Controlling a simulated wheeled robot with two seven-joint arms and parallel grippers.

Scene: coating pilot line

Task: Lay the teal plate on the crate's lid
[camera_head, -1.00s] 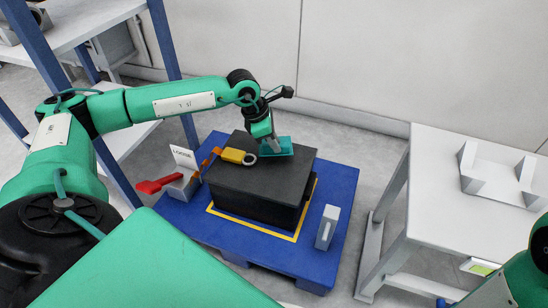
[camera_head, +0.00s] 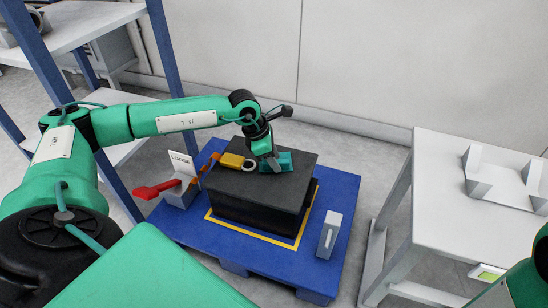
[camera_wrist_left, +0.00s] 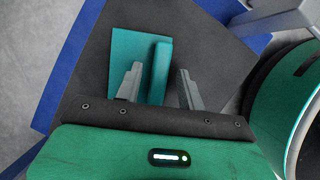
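The dark crate (camera_head: 258,205) stands on a blue pallet inside a yellow outline. The teal plate (camera_head: 287,161) lies on the crate's lid (camera_head: 285,180), near its back right part. In the left wrist view the teal plate (camera_wrist_left: 124,60) has a raised teal rib (camera_wrist_left: 160,70). My left gripper (camera_head: 272,161) is over the plate. In the left wrist view its fingers (camera_wrist_left: 159,78) stand on either side of the rib with a gap on both sides, so it is open. My right gripper is out of view; only part of that arm shows at bottom right.
A yellow object (camera_head: 232,160) with a pale ring (camera_head: 250,165) is on the lid left of the plate. A red handle (camera_head: 155,189) and a "LOOSE" card (camera_head: 183,162) are left of the crate. A grey block (camera_head: 329,235) stands on the blue pallet (camera_head: 342,195). A white table (camera_head: 440,205) is at right.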

